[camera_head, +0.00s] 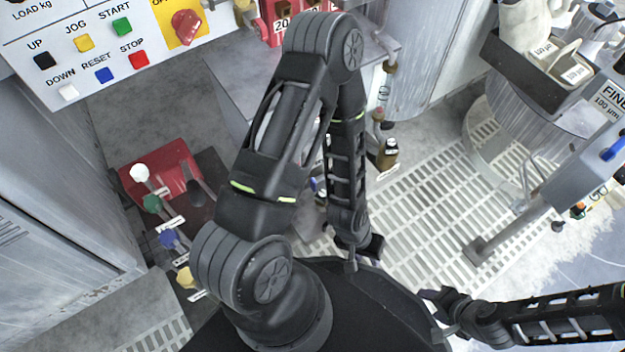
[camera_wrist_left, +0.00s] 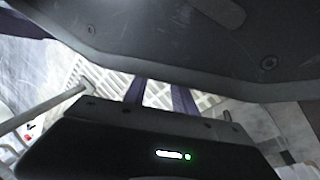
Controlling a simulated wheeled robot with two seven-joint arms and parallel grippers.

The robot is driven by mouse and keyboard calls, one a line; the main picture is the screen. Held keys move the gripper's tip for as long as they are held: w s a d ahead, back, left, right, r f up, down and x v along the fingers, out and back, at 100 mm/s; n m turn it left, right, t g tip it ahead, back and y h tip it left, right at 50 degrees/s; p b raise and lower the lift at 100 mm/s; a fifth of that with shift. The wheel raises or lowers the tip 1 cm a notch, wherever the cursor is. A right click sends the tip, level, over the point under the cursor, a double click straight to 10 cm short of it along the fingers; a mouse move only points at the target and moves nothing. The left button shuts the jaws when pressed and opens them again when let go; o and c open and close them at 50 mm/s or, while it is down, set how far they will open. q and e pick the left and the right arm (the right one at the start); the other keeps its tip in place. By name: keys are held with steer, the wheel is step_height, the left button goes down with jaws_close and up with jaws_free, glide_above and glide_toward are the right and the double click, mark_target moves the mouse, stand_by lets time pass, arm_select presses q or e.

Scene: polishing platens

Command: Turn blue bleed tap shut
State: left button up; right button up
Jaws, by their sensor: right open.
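A blue tap knob (camera_head: 170,238) shows at the left in the head view, in a row with white, green and yellow knobs; a small white label sits by it. A blue handle (camera_head: 613,147) also shows on a grey box at the far right. I cannot tell from the labels which is the bleed tap. My left gripper (camera_head: 362,262) hangs below its folded arm at the centre, well right of the knob row. Its fingers stand apart and empty; the left wrist view shows floor grating between them (camera_wrist_left: 160,95). My right gripper (camera_head: 435,315) is open and empty at the lower right.
The knobs stand by a red block (camera_head: 155,165) beside a grey cabinet. A button panel (camera_head: 100,45) is at the upper left. Small bottles (camera_head: 388,153) stand behind my left arm. Grating (camera_head: 430,210) covers the floor at centre right. A dark tray (camera_head: 545,70) is at the upper right.

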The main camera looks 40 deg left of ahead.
arm_select(q)
steer(key=a+n+y+p, duration=0.3)
steer(key=a+n+y, duration=0.15)
steer(key=a, duration=0.65)
step_height(320, 180, up, 7)
steer(key=n+y+p, duration=0.2)
steer(key=n+y, duration=0.1)
steer(key=n, duration=0.4)
glide_above(315, 182)
steer(key=d, duration=0.2)
steer(key=shift+s, duration=0.25)
steer(key=b+x, duration=0.3)
steer(key=x, duration=0.3)
steer(key=shift+f+b, duration=0.35)
steer(key=shift+a+f, duration=0.3)
steer(key=shift+f, duration=0.2)
steer(key=shift+c, duration=0.5)
jaws_close()
